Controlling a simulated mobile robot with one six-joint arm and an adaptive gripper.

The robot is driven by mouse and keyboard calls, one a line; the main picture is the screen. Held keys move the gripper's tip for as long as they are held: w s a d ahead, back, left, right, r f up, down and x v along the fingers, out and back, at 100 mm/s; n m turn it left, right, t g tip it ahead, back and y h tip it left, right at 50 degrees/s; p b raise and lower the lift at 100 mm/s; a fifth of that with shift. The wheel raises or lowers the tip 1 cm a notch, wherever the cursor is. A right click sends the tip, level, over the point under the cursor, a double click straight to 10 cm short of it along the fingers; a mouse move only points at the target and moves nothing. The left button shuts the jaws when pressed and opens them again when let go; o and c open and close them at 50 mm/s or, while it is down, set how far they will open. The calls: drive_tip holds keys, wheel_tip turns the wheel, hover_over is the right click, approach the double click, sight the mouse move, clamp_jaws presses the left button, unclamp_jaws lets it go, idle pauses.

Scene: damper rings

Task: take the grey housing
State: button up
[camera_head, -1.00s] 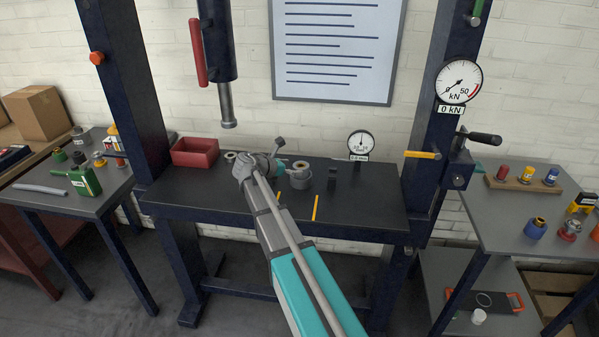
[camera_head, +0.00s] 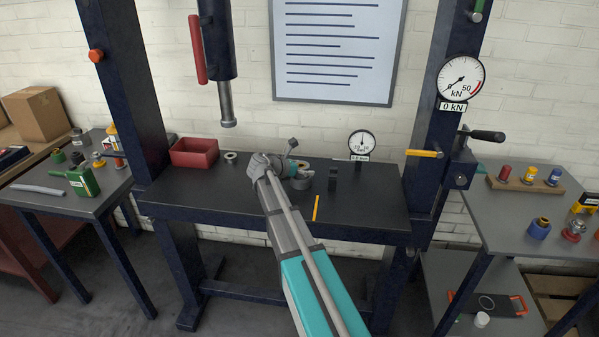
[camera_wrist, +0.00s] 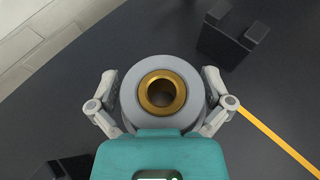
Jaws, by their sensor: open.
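The grey housing (camera_wrist: 132,101) is a round grey body with a brass ring (camera_wrist: 162,93) seated in its top centre, seen from above in the wrist view. In the head view the housing (camera_head: 304,182) stands on the dark press table, partly hidden by my arm. My gripper (camera_wrist: 160,100) is open, with one finger on each side of the housing. I cannot tell whether the fingers touch it. In the head view my gripper (camera_head: 293,170) is mostly hidden behind my wrist.
A black block (camera_wrist: 232,38) stands close by, also seen in the head view (camera_head: 333,177). A yellow line (camera_head: 316,208) marks the table. A red bin (camera_head: 194,152), a small ring (camera_head: 231,157) and a dial gauge (camera_head: 361,145) are on the table. The press ram (camera_head: 227,103) hangs above.

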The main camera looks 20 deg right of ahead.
sight(304, 163)
drive_tip(key=c, duration=1.2)
drive_tip(key=shift+o, duration=0.2)
drive_tip(key=shift+r, duration=0.15)
wheel_tip(304, 163, up, 3)
drive_tip(key=p, duration=0.3)
drive_tip(key=shift+r+p, duration=0.2)
drive_tip(key=shift+p, duration=0.2)
drive_tip(key=s+r+p, duration=0.9)
drive_tip(key=s, duration=0.5)
drive_tip(key=shift+a+r, duration=0.15)
drive_tip(key=shift+a, duration=0.15)
